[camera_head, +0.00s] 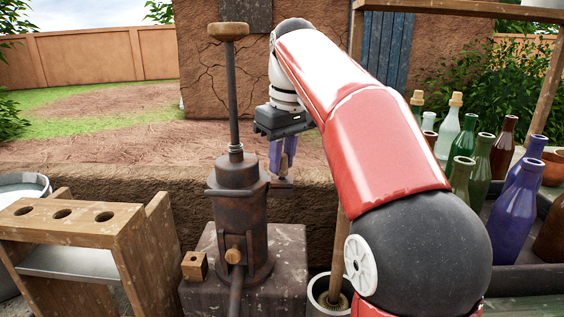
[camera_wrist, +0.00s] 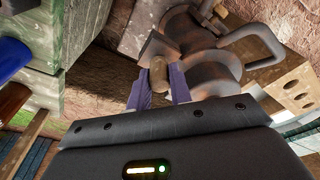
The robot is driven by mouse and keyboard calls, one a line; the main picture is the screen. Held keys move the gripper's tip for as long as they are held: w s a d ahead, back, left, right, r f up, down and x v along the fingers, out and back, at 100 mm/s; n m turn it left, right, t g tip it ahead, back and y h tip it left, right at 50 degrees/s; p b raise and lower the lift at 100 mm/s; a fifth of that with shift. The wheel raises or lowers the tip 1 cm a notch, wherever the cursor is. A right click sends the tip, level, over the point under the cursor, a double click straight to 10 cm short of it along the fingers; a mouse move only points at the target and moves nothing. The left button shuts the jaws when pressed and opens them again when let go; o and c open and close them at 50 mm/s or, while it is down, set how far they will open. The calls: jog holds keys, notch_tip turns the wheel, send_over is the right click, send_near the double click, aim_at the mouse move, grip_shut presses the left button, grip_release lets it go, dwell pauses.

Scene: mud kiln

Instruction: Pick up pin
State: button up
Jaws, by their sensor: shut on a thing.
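My gripper (camera_head: 283,168) is at the right side of the rusty iron press (camera_head: 238,205), pointing down just above a small ledge (camera_head: 281,184) on it. In the wrist view, the purple fingers of my gripper (camera_wrist: 159,92) are closed on the brown, rounded end of the pin (camera_wrist: 158,72). The pin lies against the press's rusty plate; I cannot tell whether it is still seated there. In the head view the fingers mostly hide it. The press has an upright rod with a wooden knob (camera_head: 228,31).
A wooden rack with round holes (camera_head: 62,214) stands at left. A small holed wooden block (camera_head: 194,266) sits on the stone base beside the press. Several bottles (camera_head: 513,205) stand at right. A pot (camera_head: 326,296) with a wooden handle is beside the base.

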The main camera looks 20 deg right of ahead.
jog(key=shift+r, duration=3)
jog(key=s+a+b, duration=0.1)
jog(key=s+a, duration=0.1)
jog(key=s, duration=0.6)
jog(key=s+a+b, duration=0.2)
jog(key=s+a, duration=0.1)
jog(key=s, duration=0.6)
jog(key=shift+a+b, duration=0.3)
jog(key=shift+s, duration=0.1)
